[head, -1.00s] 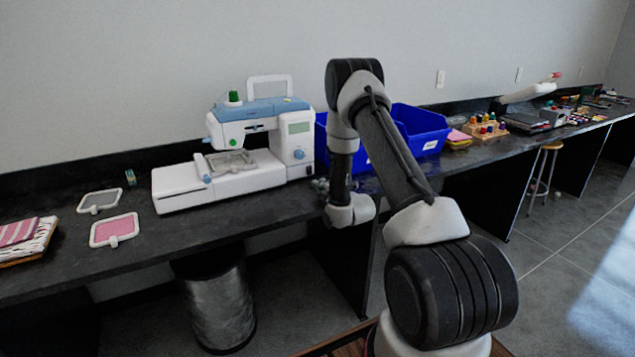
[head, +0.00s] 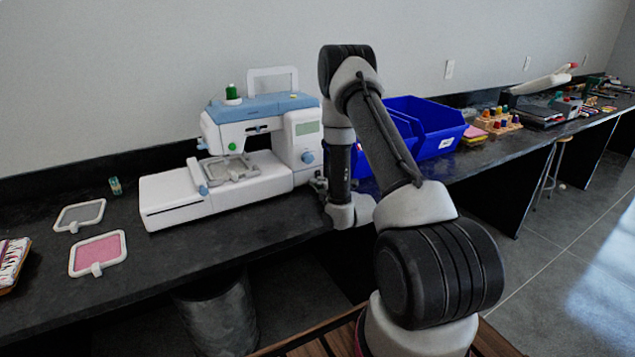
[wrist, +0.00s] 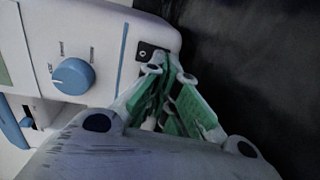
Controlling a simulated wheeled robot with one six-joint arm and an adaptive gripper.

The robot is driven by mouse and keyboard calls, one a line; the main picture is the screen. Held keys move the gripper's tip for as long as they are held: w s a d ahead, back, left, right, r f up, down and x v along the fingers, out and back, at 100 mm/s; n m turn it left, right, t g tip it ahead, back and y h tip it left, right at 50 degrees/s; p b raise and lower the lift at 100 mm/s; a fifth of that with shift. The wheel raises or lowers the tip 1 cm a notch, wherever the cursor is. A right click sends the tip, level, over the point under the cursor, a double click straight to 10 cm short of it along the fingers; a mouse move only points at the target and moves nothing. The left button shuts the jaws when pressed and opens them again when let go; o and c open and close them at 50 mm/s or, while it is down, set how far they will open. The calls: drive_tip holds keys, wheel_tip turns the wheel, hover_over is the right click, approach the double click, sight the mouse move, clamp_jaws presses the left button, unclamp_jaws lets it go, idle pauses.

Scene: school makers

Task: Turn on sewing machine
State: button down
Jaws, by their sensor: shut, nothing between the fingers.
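The white sewing machine (head: 302,146) with a blue top stands on the dark counter, and a round green spot (head: 232,146) shows on its front. In the wrist view, its blue dial (wrist: 73,76) is on the left. A small black switch panel (wrist: 146,53) sits near the right edge of its housing. My gripper (wrist: 164,72) is shut and empty, with green finger pads. Its tips are at the panel's lower right and partly cover it; I cannot tell whether they touch it. In the head view, my gripper (head: 318,184) is at the machine's lower right side.
Blue bins (head: 432,128) stand close to the right of the machine, behind my arm. Two hoop frames, one grey (head: 79,214) and one pink (head: 97,252), lie on the counter (head: 190,250) at left. A metal bin (head: 219,318) is under it. The counter in front of the machine is clear.

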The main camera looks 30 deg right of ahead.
drive_tip(key=shift+w+f, duration=0.1)
drive_tip(key=shift+w, duration=0.2)
drive_tip(key=s, duration=0.4)
drive_tip(key=s+r, duration=0.1)
drive_tip(key=s, duration=0.7)
drive_tip(key=shift+d+r, duration=0.2)
drive_tip(key=shift+r, duration=0.05)
